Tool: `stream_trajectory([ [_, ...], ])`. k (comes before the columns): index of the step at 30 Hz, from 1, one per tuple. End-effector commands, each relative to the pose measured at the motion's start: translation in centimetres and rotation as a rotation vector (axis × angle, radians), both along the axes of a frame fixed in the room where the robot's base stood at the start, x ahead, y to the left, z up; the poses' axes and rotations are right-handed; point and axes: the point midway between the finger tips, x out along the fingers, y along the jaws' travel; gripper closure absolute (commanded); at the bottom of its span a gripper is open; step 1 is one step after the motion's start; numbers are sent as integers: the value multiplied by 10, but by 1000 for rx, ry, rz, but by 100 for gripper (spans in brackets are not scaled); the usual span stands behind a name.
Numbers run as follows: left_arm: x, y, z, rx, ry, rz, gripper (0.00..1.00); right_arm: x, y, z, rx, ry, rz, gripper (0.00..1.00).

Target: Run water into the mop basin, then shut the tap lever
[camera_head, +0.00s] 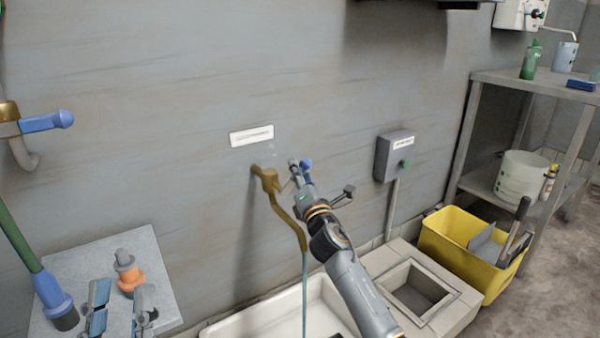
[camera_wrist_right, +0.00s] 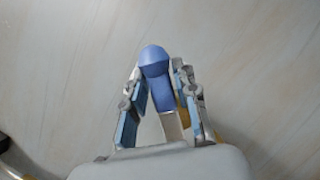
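A brass tap (camera_head: 268,181) stands out from the grey wall with its spout curving down. A thin pale blue stream (camera_head: 305,285), apparently water, runs from the spout into the white mop basin (camera_head: 262,318); the basin's lower part is cut off. The blue tap lever (camera_head: 306,164) also shows in the right wrist view (camera_wrist_right: 155,65), between my right fingers. My right gripper (camera_head: 299,172) appears shut on it, the pads close along both sides; exact contact is hard to see. My left gripper (camera_head: 119,308) is open, low at the left.
A grey ledge (camera_head: 150,265) holds an orange-and-grey fitting (camera_head: 128,274) near my left gripper. A green-handled tool (camera_head: 20,240) leans left, below another blue lever (camera_head: 48,122). A grey switch box (camera_head: 394,157), yellow bucket (camera_head: 455,235) and metal shelf (camera_head: 530,85) stand right.

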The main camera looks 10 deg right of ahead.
Motion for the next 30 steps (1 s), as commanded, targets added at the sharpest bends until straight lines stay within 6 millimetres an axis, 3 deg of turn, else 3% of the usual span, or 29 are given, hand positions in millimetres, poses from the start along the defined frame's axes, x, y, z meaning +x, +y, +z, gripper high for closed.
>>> stream_trajectory([
  [14, 0, 0, 0, 0, 1, 1, 60, -6, -2, -2, 0, 0, -3, 55],
  [30, 0, 0, 0, 0, 1, 0, 60, -94, -10, -28, 0, 2, 1, 55],
])
